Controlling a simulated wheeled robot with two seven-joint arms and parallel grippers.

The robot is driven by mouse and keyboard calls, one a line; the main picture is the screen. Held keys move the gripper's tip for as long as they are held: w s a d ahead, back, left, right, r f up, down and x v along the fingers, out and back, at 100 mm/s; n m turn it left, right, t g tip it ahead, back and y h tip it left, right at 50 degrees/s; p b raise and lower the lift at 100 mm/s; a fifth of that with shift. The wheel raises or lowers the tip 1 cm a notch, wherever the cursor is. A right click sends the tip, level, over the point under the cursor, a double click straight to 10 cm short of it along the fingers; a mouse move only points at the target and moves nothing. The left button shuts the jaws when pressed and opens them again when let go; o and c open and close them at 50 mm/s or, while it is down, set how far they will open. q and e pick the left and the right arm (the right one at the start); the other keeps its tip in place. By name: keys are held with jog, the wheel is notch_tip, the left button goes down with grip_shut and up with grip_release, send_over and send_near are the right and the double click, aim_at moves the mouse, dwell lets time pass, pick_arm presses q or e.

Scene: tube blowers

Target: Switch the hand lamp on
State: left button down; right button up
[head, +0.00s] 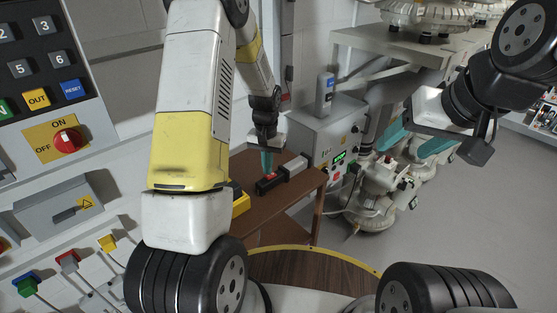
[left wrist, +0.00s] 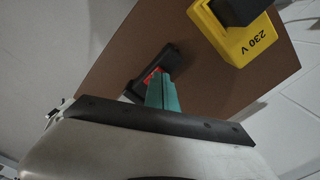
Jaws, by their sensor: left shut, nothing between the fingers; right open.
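The hand lamp (head: 293,167) lies on the small brown table, with a dark body, a pale head end and a red part. In the left wrist view its black body (left wrist: 168,55) and red part (left wrist: 153,75) show beside my fingers. My left gripper (head: 267,171) is shut, its teal fingers pointing down at the lamp's red part. The fingertips also show in the left wrist view (left wrist: 160,80), covering some of the lamp; I cannot tell whether they touch it. My right gripper (head: 402,150) is open and empty, away to the right of the table.
A yellow box marked 230 V (left wrist: 250,42) stands on the brown table (head: 277,207), close to the lamp. A grey cabinet (head: 318,135) with a green display stands behind the table. A control panel (head: 45,75) with buttons and a red knob is at left.

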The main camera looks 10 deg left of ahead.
pick_arm(q)
jog(key=shift+f, duration=0.7)
jog(key=shift+r, duration=3.55)
jog(key=s+r+t+h, duration=0.1)
jog(key=s+r+t, duration=0.1)
jog(key=s+r, duration=0.45)
jog(key=s+r+t, duration=0.1)
jog(key=s+r, duration=0.2)
jog(key=r, duration=0.7)
jog(key=s+d+r+t, duration=0.1)
jog(key=s+r, duration=0.2)
jog(key=s, duration=0.4)
jog(key=s+d+r+n+t+h, duration=0.1)
jog(key=s+r+t, duration=0.1)
jog(key=s+r, duration=0.2)
jog(key=shift+s, duration=1.9)
jog(key=shift+d, duration=0.1)
